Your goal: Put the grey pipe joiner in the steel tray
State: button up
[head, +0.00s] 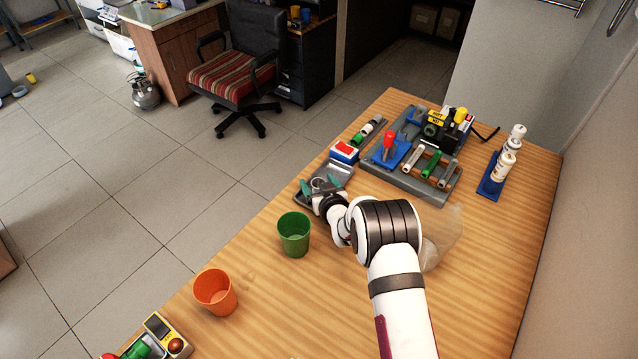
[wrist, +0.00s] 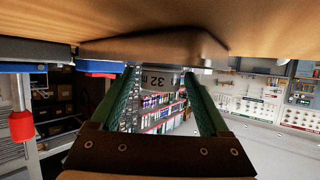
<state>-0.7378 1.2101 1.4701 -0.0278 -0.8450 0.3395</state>
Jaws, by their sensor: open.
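The grey pipe joiner (wrist: 160,80), marked "32", sits between the green fingers of my gripper (wrist: 160,98) in the wrist view, which looks upside down. In the head view my gripper (head: 319,185) is low over the steel tray (head: 342,177) at the table's far left edge. The joiner's grey ring (head: 320,183) shows between the fingertips there. My gripper is open, with one finger on each side of the joiner. The joiner appears to be at the tray, but its contact with the tray floor is hard to make out.
A green cup (head: 294,234) and an orange cup (head: 215,292) stand nearer on the table. A red, white and blue box (head: 344,151) stands just behind the tray. A grey tool board (head: 405,180) with a red-handled tool is right of it.

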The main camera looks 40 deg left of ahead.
jog(key=shift+d+r, duration=0.1)
jog(key=shift+r, duration=0.1)
jog(key=v, duration=1.2)
jog(key=shift+f, duration=0.1)
